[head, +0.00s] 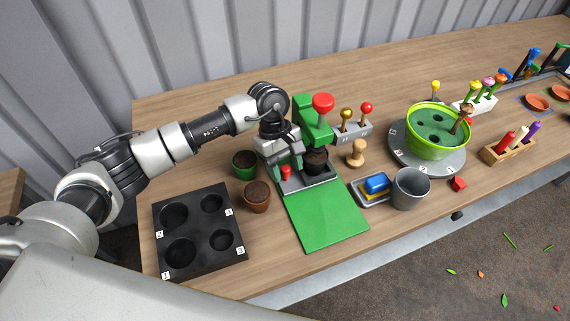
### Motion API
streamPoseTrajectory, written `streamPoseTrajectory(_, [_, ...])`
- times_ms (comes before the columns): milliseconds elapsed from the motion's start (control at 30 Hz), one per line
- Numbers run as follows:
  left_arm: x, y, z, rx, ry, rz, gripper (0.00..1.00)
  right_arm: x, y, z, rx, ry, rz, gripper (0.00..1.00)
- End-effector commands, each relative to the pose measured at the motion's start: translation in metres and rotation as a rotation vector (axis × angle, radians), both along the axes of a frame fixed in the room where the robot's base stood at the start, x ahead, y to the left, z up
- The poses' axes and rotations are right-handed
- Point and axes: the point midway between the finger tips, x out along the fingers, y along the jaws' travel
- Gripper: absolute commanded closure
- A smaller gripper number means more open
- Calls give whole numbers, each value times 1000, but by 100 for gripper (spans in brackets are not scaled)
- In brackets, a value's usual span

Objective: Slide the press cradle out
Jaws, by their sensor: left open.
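The green press (314,128) with a red knob on top stands at the middle of the table. Its grey cradle (308,182) sits low at its front and bears a dark pot (316,158) under the press head. A red knob (286,172) stands at the cradle's left part. My left gripper (292,158) is open, just above and behind the red knob. Its fingers partly hide the press's left side, and I cannot tell whether they touch the knob. My right gripper is not in view.
A flat green mat (325,217) lies clear in front of the cradle. A green pot (244,165) and brown pot (257,197) stand left of it, near a black tray (200,230). A stamp (356,153), blue sponge (377,184) and grey cup (410,188) stand right.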

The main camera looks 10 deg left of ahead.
Motion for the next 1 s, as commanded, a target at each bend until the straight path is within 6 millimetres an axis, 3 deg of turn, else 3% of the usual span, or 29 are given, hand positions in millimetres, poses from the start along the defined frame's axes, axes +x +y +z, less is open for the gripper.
streamPoseTrajectory(67, [0,0,0,0,0,0,50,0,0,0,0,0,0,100])
streamPoseTrajectory(400, [0,0,0,0,0,1,100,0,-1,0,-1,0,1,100])
streamPoseTrajectory(667, [-4,-3,0,0,0,-1,100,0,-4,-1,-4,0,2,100])
streamPoseTrajectory(767, [-19,-14,-1,-2,-2,-6,100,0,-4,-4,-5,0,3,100])
streamPoseTrajectory(1000, [-74,-51,-3,-3,0,-8,100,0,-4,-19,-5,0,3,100])
